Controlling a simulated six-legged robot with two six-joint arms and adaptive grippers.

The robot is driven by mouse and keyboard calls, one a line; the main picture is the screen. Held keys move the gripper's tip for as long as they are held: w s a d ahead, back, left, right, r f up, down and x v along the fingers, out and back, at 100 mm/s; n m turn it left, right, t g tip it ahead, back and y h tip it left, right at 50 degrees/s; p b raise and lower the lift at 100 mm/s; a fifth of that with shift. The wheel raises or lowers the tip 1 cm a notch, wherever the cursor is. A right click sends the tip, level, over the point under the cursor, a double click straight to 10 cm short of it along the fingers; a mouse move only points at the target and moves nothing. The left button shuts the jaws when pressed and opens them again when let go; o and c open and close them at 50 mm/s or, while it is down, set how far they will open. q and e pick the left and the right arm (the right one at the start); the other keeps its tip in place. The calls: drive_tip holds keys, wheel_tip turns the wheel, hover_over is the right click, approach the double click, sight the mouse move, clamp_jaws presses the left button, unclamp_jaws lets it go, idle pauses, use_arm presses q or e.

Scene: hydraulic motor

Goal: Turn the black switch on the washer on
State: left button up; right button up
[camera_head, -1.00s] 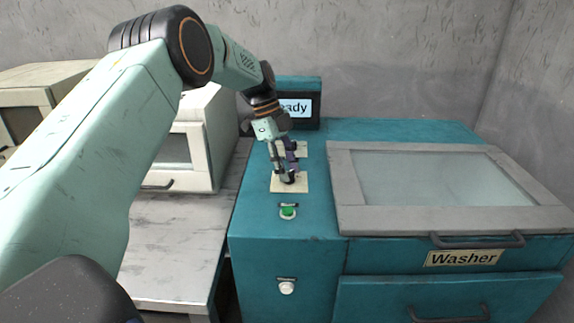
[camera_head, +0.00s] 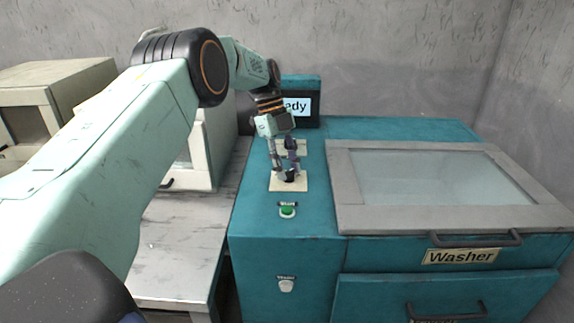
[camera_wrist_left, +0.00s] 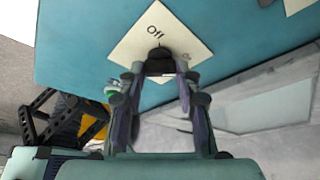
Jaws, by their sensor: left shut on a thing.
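The teal washer (camera_head: 285,245) stands right of centre in the head view. Its black switch (camera_wrist_left: 159,58) sits on a cream plate (camera_wrist_left: 140,38) marked "Off" in the left wrist view. In the head view the plate (camera_head: 300,186) lies on the washer's top, and the switch is mostly hidden by my fingers. My left gripper (camera_head: 287,172) points down at the plate. In the left wrist view the left gripper (camera_wrist_left: 160,76) has its fingertips on both sides of the switch, shut on it.
A green start button (camera_head: 287,211) and a white knob (camera_head: 286,286) are on the washer near the switch. A display screen (camera_head: 298,106) stands behind my gripper. The glass-topped lid (camera_head: 345,205) is to the right, a grey table (camera_head: 175,270) to the left.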

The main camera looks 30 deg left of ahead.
use_arm(q)
drive_tip(key=o, duration=1.2)
drive_tip(key=shift+f, duration=0.1)
drive_tip(key=shift+c, duration=0.2)
drive_tip(key=v, duration=0.7)
drive_tip(key=shift+r, duration=0.25)
drive_tip(key=shift+a, duration=0.15)
